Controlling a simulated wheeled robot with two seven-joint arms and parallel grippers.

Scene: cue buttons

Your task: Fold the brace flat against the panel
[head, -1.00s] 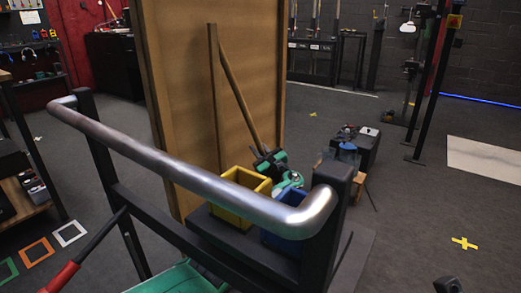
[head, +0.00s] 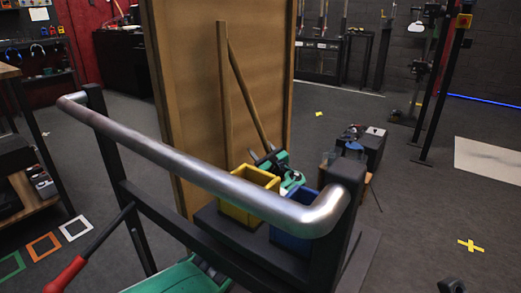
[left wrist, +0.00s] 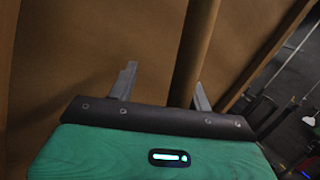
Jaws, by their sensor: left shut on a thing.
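The brown panel (head: 185,110) stands upright in the head view, with a vertical wooden post (head: 223,95) on its face. The brace (head: 248,95) is a wooden bar that slants from near the post's top down to the right, apart from the post at its lower end. My left gripper (head: 266,158) is at the brace's lower end, shut on it. The handrail and bins partly hide my left arm. In the left wrist view the brace (left wrist: 197,45) runs between the two grey fingers, in front of the panel (left wrist: 90,50). My right gripper is not seen.
A cart with a silver handrail (head: 190,165), a yellow bin (head: 245,195) and a blue bin (head: 292,222) stands in front of the panel. A red-handled tool (head: 68,273) is at lower left. Dark floor lies open at the right, with yellow tape marks (head: 470,246).

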